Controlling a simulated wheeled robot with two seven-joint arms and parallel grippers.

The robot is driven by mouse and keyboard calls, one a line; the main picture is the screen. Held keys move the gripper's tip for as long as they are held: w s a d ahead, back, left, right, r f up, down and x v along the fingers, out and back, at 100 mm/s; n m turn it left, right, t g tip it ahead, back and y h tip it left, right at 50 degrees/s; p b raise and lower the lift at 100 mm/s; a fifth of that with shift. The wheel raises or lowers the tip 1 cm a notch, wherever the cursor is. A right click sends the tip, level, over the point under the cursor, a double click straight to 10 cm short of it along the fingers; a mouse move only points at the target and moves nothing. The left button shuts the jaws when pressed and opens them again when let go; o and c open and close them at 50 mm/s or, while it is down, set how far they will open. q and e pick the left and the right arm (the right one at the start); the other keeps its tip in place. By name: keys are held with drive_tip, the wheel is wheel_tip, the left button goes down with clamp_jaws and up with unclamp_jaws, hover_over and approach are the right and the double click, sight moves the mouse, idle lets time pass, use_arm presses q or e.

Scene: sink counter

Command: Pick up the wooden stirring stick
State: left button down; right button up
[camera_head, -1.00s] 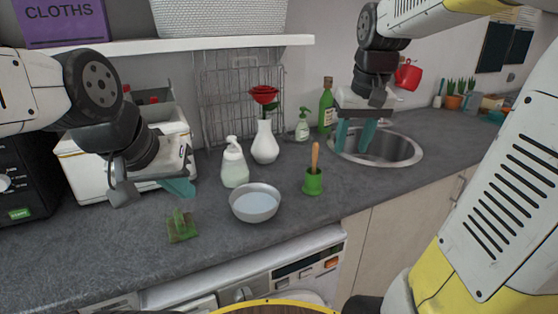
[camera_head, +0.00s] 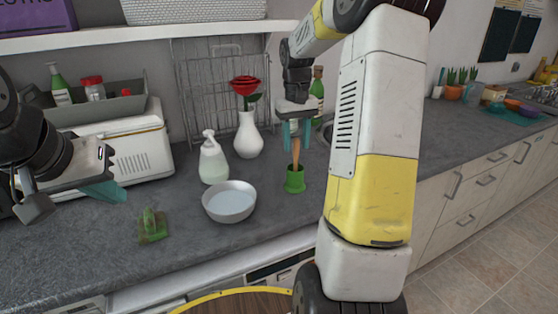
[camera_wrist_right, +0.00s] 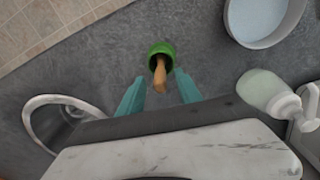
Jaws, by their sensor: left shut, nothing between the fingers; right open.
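The wooden stirring stick (camera_head: 296,153) stands upright in a small green cup (camera_head: 295,180) on the counter. My right gripper (camera_head: 295,140) is above the cup, open, with its teal fingers around the upper part of the stick as seen from the head. In the right wrist view the stick (camera_wrist_right: 159,74) rises from the green cup (camera_wrist_right: 161,52), between and slightly beyond the open fingertips (camera_wrist_right: 162,92); contact with the fingers is not visible. My left gripper (camera_head: 112,192) is shut and empty over the left part of the counter.
A metal bowl of liquid (camera_head: 229,215), a soap dispenser (camera_head: 212,160) and a white vase with a red rose (camera_head: 248,135) stand left of the cup. A green scrubber (camera_head: 152,226) lies further left. A green bottle (camera_head: 317,90) and the sink (camera_wrist_right: 62,115) are close by.

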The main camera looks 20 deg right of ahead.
drive_tip(key=shift+f, duration=1.45)
clamp_jaws()
drive_tip(key=shift+r, duration=0.1)
wheel_tip(320, 180, up, 10)
drive_tip(key=c, duration=0.7)
unclamp_jaws()
drive_tip(key=shift+c, duration=0.2)
clamp_jaws()
drive_tip(key=shift+a, duration=0.1)
